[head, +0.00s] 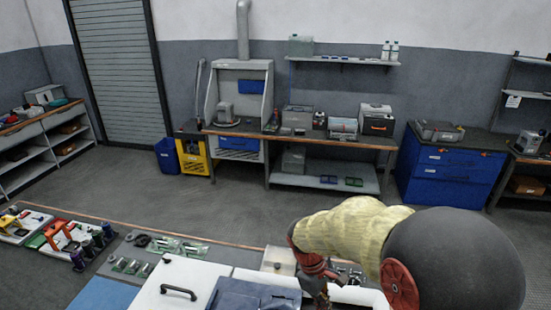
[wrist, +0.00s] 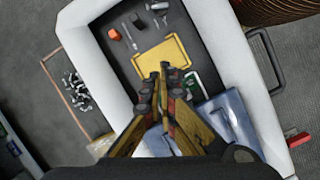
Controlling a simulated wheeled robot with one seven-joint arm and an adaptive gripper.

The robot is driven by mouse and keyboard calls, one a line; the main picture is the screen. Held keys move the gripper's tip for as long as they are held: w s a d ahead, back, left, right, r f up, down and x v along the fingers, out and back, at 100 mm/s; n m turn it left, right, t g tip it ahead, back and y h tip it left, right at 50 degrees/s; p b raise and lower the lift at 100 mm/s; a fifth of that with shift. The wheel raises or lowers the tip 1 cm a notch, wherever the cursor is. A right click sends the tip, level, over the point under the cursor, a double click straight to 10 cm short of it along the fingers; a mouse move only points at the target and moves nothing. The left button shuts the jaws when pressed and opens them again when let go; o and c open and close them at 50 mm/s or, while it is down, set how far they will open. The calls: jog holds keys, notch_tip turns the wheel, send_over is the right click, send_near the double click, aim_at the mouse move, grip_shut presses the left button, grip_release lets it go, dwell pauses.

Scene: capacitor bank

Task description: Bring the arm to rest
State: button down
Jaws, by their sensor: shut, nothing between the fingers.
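My arm reaches in from the right in the head view, with a cream cover over a forearm link. My gripper shows clearly in the wrist view (wrist: 164,72), its two fingers together and empty. It points down over a white-rimmed case (wrist: 85,50) with a dark inside. The fingertips appear over the lower edge of a yellow plate (wrist: 165,55) in the case; I cannot tell the height between them. In the head view the fingers are largely hidden behind the arm.
An orange part (wrist: 113,34) and small tools lie in the case, with blue cloth (wrist: 232,118) near its lower side. A black handle (wrist: 267,60) stands beside it. In the head view, the bench holds a white surface (head: 180,270) and colored parts (head: 58,235); the floor (head: 150,195) beyond is clear.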

jog(key=s+d+r+m+t+y+b, duration=0.1)
jog(key=s+r+m+t+b, duration=0.1)
jog(key=s, duration=0.4)
jog(key=s+d+r+m+t+y+b, duration=0.1)
jog(key=s+d+r+m+t+b, duration=0.1)
jog(key=s+r+m+b, duration=0.1)
jog(key=s+d+r+m+t+y+b, duration=0.1)
jog(key=s+r+m+t+b, duration=0.2)
jog(key=s+m+b, duration=0.2)
jog(key=s+b, duration=0.2)
jog(key=s, duration=0.1)
jog(key=shift+s+d+r, duration=0.3)
jog(key=shift+d+r, duration=0.05)
